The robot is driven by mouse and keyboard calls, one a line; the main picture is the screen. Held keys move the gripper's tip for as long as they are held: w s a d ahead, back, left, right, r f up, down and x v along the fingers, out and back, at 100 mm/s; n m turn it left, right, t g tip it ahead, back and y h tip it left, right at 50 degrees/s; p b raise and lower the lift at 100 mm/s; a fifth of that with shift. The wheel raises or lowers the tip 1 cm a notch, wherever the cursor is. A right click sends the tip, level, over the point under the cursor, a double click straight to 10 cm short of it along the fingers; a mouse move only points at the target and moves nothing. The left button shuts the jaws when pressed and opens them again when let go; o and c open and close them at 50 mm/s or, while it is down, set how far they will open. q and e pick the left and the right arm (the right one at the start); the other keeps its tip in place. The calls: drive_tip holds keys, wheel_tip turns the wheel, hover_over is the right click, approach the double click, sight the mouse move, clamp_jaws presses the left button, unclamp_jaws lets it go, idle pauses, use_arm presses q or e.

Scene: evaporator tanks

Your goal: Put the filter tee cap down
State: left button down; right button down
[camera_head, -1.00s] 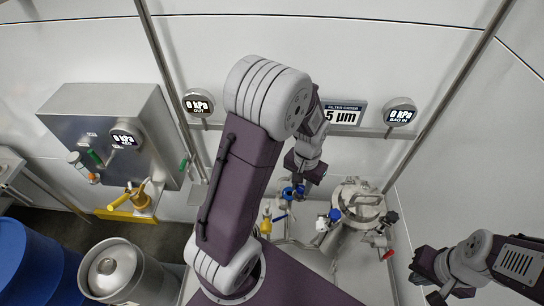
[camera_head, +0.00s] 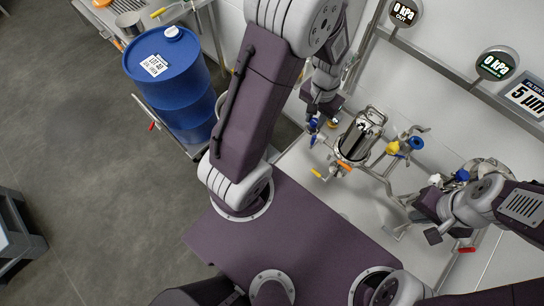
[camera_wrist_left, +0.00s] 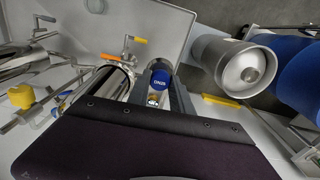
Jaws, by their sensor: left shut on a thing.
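My left gripper (camera_head: 317,112) is shut on a small blue cap (camera_head: 313,125), which I take as the filter tee cap. It is held above the pale steel deck, left of a shiny steel vessel (camera_head: 358,137).
A blue drum (camera_head: 172,78) stands at the upper left. In the left wrist view a steel keg (camera_wrist_left: 228,66) stands beyond a bare steel panel. A yellow cap (camera_head: 406,146) sits on piping right of the vessel. An orange-handled valve (camera_wrist_left: 125,60) is near the cap.

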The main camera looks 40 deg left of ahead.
use_arm(q)
drive_tip(key=shift+m, duration=0.3)
drive_tip(key=f+b, duration=0.8)
drive_tip(key=f, duration=0.3)
drive_tip(key=s+a+f+b, duration=0.1)
drive_tip(key=f+b, duration=0.8)
drive_tip(key=f, duration=0.3)
drive_tip(key=f+b, duration=0.8)
drive_tip(key=f, duration=0.4)
drive_tip(key=shift+s+a+b, duration=0.15)
drive_tip(key=shift+a+b, duration=0.05)
drive_tip(key=shift+b, duration=0.1)
wheel_tip(320, 180, down, 3)
drive_tip(key=shift+s+f+b, duration=0.1)
drive_tip(key=shift+b, duration=0.7)
drive_tip(key=shift+f, duration=0.4)
drive_tip(key=shift+r, duration=0.15)
drive_tip(key=c, duration=1.6)
unclamp_jaws()
drive_tip(key=shift+f, duration=0.2)
drive_tip(key=o, duration=0.5)
drive_tip(key=shift+c, duration=0.2)
